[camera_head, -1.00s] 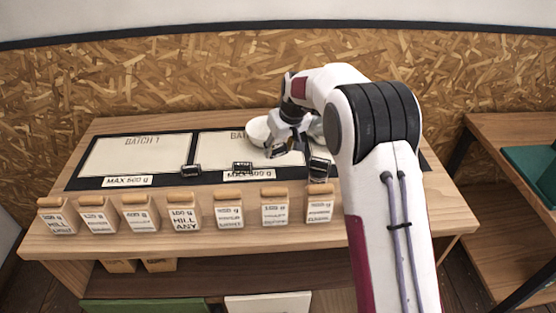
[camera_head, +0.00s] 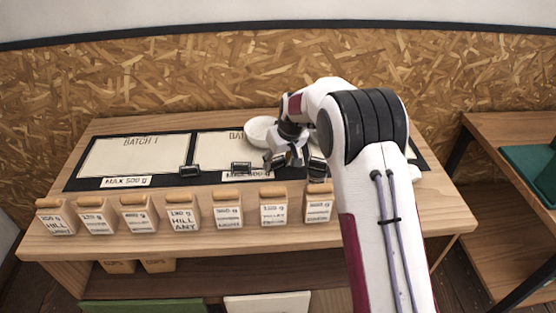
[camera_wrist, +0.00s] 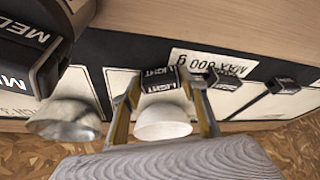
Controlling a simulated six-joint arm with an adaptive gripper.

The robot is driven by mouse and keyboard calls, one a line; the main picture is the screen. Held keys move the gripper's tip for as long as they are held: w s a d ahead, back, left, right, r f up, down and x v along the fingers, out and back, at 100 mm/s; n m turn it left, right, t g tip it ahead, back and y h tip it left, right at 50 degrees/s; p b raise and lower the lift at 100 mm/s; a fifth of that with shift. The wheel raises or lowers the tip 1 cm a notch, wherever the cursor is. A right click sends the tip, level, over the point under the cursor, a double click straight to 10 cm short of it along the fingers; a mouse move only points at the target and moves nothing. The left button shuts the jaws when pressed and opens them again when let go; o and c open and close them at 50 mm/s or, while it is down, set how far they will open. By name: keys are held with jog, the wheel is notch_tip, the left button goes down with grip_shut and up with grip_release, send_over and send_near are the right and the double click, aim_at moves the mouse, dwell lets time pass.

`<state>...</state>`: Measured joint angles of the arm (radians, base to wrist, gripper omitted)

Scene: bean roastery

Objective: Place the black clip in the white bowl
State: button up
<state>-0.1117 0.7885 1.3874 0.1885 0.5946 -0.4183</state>
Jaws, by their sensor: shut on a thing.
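The black clip (camera_wrist: 161,80), with a pale "LIGHT" label, sits between the fingertips of my gripper (camera_wrist: 163,88) in the wrist view; the gripper is shut on it. In the head view my gripper (camera_head: 283,160) is in front of and slightly right of the white bowl (camera_head: 260,131), and the clip is hard to make out there. The white bowl also shows in the wrist view (camera_wrist: 163,124), beyond the fingers, apart from the clip. I see nothing in the visible part of the bowl.
Other black clips (camera_head: 190,170) (camera_head: 241,168) (camera_head: 317,168) lie along the mat's front edge, one close right of my gripper. Several labelled bags (camera_head: 183,213) line the table front. A silvery bowl (camera_wrist: 66,119) is beside the white bowl. The Batch 1 panel (camera_head: 135,156) is clear.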

jog(key=shift+f, duration=0.15)
jog(key=o, duration=0.7)
jog(key=shift+o, duration=0.2)
jog(key=v, duration=1.2)
jog(key=shift+r, duration=0.2)
dwell(0.5)
